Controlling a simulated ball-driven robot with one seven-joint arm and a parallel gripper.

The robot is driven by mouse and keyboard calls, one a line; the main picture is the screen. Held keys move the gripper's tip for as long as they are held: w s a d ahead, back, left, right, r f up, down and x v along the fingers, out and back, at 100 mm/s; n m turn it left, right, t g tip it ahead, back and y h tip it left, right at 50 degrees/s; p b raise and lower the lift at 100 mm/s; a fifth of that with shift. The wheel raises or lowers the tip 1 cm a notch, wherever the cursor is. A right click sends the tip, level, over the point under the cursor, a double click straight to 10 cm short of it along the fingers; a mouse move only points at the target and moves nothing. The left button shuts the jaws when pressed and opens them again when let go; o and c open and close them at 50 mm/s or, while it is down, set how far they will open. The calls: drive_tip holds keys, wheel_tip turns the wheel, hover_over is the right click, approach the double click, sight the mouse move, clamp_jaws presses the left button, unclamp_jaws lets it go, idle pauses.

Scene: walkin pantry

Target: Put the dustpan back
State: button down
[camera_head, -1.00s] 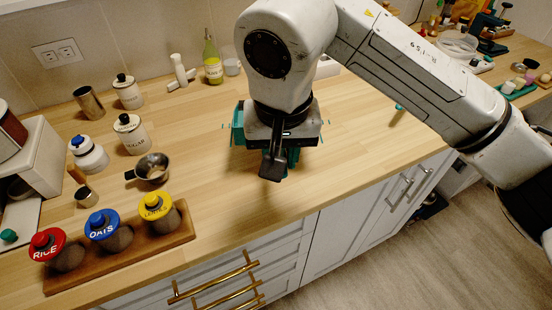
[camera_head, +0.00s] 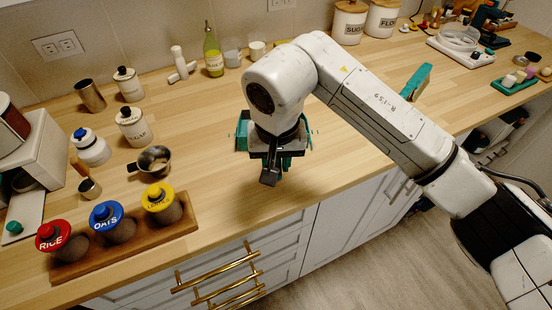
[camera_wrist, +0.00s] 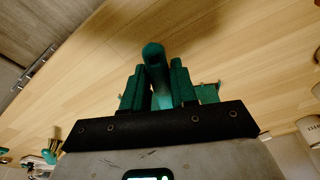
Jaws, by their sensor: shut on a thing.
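My gripper (camera_head: 276,160) hangs over the middle of the wooden counter, pointing down. In the wrist view its two dark teal fingers (camera_wrist: 155,88) are shut on the teal dustpan (camera_wrist: 153,56), whose handle-like part sticks up between them. A teal edge of the dustpan (camera_head: 242,132) shows left of the gripper in the head view. Most of it is hidden by my wrist, and I cannot tell whether it touches the counter. A separate teal, flat, wedge-like object (camera_head: 416,82) lies farther right, partly behind my arm.
A wooden rack (camera_head: 130,242) with rice, oats and another lidded jar stands at front left. A metal cup (camera_head: 154,160), canisters and a bottle (camera_head: 212,55) stand behind it. Sugar and flour canisters (camera_head: 366,20) are at the back.

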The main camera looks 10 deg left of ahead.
drive_tip(key=shift+f, duration=0.1)
drive_tip(key=c, duration=0.9)
unclamp_jaws()
drive_tip(key=r, duration=0.4)
drive_tip(key=s+r, duration=0.1)
drive_tip(key=r, duration=0.3)
drive_tip(key=s+r, duration=0.1)
drive_tip(key=r, duration=0.3)
drive_tip(key=shift+d+b, duration=0.2)
drive_tip(key=shift+b, duration=0.1)
